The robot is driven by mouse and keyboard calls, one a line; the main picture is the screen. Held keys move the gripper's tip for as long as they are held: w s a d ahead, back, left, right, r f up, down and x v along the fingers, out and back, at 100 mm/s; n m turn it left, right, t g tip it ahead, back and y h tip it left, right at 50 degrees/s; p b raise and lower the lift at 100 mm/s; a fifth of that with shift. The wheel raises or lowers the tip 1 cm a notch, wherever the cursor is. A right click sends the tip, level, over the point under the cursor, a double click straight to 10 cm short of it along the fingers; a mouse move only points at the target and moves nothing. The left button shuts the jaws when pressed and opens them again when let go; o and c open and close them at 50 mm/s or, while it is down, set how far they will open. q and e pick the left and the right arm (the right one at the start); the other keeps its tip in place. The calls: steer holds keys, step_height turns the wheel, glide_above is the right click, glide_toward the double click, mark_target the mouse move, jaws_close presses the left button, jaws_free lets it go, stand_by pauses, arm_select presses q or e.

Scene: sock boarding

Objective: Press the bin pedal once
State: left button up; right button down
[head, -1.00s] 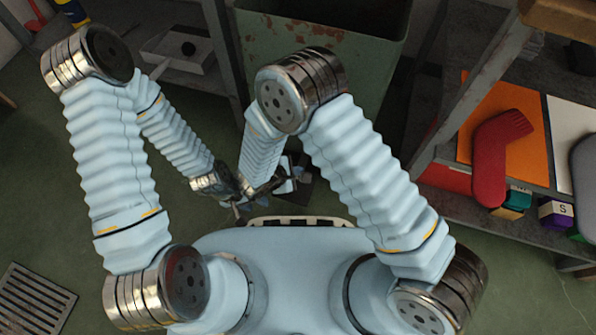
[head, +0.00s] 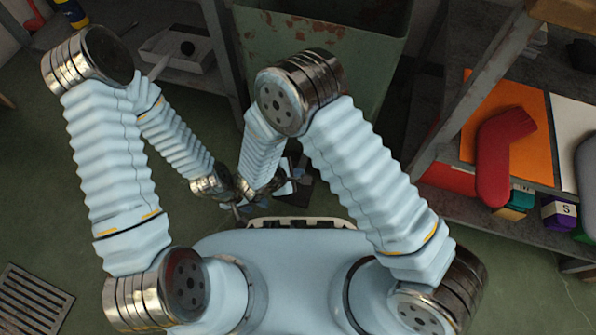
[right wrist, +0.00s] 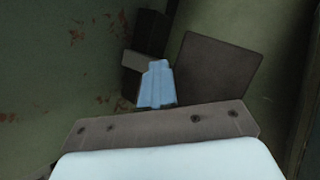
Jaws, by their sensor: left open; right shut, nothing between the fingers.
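The green, rust-stained bin (head: 310,50) stands at the top middle of the head view; its wall (right wrist: 85,65) fills the left of the right wrist view. A dark square plate (right wrist: 218,68), which looks like the pedal, lies low beside the bin. It is mostly hidden in the head view, where a dark edge (head: 303,195) shows. My right gripper (right wrist: 157,85) is shut and empty, its blue fingers just left of the plate; whether they touch it I cannot tell. My left gripper (head: 242,207) is open, partly hidden, near my base's front edge.
A grey shelf (head: 470,100) stands at the right with a red sock form (head: 495,160) on an orange sheet (head: 535,120) and small labelled blocks (head: 560,212). Another shelf with a pale box (head: 180,48) is at the left. A floor grate (head: 35,297) lies at lower left.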

steer(key=shift+s+f, duration=0.2)
steer(key=shift+f, duration=0.15)
steer(key=shift+r, duration=0.15)
steer(key=shift+r+p, duration=0.55)
steer(key=shift+r, duration=0.95)
steer(key=shift+w+r, duration=0.2)
steer(key=shift+r, duration=0.2)
steer(key=r+p, duration=0.1)
steer(key=r, duration=0.2)
steer(key=r+p, duration=0.1)
steer(key=r, duration=0.1)
steer(key=shift+w+d+p, duration=0.1)
steer(key=shift+w+p, duration=0.15)
steer(key=shift+p, duration=0.1)
steer(key=shift+s, duration=0.1)
